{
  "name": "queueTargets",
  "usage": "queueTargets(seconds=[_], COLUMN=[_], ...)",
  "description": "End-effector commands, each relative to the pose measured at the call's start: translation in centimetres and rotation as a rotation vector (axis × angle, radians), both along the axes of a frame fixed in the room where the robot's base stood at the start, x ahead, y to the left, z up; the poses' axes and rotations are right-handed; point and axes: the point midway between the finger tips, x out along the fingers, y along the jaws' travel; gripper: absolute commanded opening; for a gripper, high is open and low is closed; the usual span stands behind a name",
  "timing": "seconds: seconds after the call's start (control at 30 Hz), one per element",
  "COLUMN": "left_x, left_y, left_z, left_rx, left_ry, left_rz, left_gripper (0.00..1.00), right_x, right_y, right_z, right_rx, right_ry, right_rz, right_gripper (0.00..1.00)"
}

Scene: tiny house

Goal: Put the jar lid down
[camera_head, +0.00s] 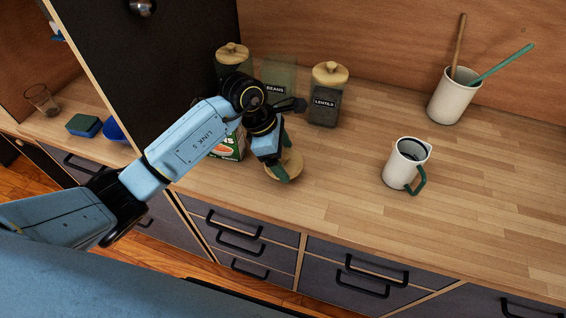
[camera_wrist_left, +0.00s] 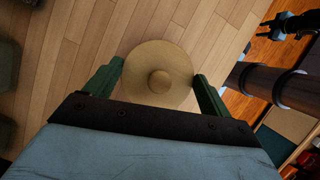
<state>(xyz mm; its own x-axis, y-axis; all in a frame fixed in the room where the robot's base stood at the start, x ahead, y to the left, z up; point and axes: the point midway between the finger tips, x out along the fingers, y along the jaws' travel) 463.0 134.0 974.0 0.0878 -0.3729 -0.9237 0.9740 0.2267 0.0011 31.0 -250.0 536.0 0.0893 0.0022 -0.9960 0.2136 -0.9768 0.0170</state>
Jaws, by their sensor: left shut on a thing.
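My left gripper (camera_head: 278,167) is shut on the round wooden jar lid (camera_head: 291,162), near the front edge of the wooden counter. In the left wrist view the jar lid (camera_wrist_left: 158,75) sits between the two green fingers, its round knob facing the camera. I cannot tell whether the lid touches the counter. The glass jar marked BEANS (camera_head: 280,75) stands at the back without a lid. The jar marked LENTILS (camera_head: 325,104) and another jar (camera_head: 233,57) have wooden lids on.
A white mug (camera_head: 403,165) with a green handle stands right of the lid. A utensil pot (camera_head: 451,101) is at the back right. A box (camera_head: 232,149) is partly hidden behind my left arm. The counter (camera_head: 345,155) between lid and mug is clear.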

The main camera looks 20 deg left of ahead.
Motion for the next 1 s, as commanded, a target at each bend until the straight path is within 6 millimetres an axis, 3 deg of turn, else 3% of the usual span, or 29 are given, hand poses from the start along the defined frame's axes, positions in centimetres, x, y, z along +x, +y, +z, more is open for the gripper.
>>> queueTargets(seconds=[0.23,0.57,0.6,0.7,1.0], left_x=[-0.1,0.0,0.0,0.0,0.0], left_y=[0.0,0.0,0.0,0.0,0.0], left_z=[-3.2,-3.6,-3.6,-3.5,-3.3], left_rx=[-0.001,0.001,0.001,0.000,0.000], left_ry=[0.003,0.000,0.001,0.001,0.001], left_rz=[0.001,-0.001,-0.001,-0.001,-0.001], left_gripper=[0.60,0.60,0.85,0.98,1.00], right_x=[0.0,0.0,0.0,0.0,0.1], right_y=[0.0,0.0,0.0,0.0,0.1], right_z=[0.1,-0.3,-0.2,-0.2,0.1], right_rx=[0.000,0.000,0.000,0.000,0.001], right_ry=[0.000,0.000,0.000,-0.001,-0.002], right_rz=[0.000,0.000,0.000,0.000,-0.001], right_gripper=[0.36,0.36,0.36,0.36,0.36])
